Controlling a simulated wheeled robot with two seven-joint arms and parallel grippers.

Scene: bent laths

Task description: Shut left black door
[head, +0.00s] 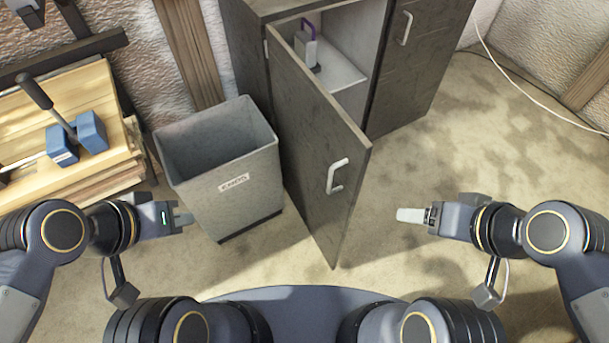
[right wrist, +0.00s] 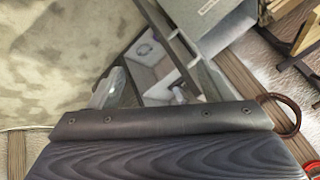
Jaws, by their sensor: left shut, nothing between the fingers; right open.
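The left cabinet door (head: 318,150), dark grey-black with a white handle (head: 337,176), stands wide open. It is hinged at the cabinet's left side and swung out towards me. The cabinet (head: 251,40) behind shows a pale shelf (head: 337,75) inside. My left gripper (head: 188,218) is shut and empty, left of the door and in front of the grey bin. My right gripper (head: 404,215) is open and empty, right of the door and apart from its handle. A pale finger (right wrist: 107,88) of it shows in the right wrist view.
A grey labelled bin (head: 232,188) stands just left of the open door. A grey item with a purple part (head: 306,46) is on the cabinet shelf. The right cabinet door (head: 420,62) is shut. Stacked boards (head: 95,182) lie far left. Floor right of the door is clear.

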